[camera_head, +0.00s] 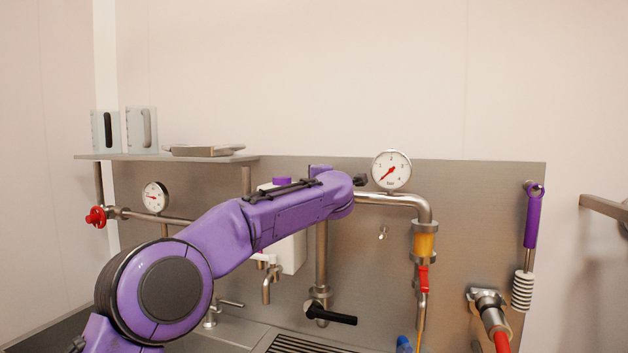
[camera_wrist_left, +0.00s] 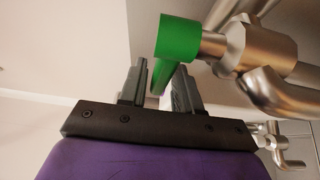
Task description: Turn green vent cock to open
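The green vent cock shows in the left wrist view, with a round green hub (camera_wrist_left: 179,38) on a steel pipe fitting and a green lever (camera_wrist_left: 163,77) running down from it. My left gripper (camera_wrist_left: 158,78) has its two grey fingers apart, with the lever reaching into the space between them. A gap shows between the left finger and the lever; whether the right finger touches it I cannot tell. In the head view my purple left arm reaches across the panel and hides the cock. My right gripper is in neither view.
A pressure gauge (camera_head: 391,169) sits above a steel pipe near my arm's far end. A black-handled valve (camera_head: 330,313) is below. A red valve (camera_head: 96,216) and a shelf (camera_head: 165,157) are at left; a purple-handled brush (camera_head: 531,220) hangs at right.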

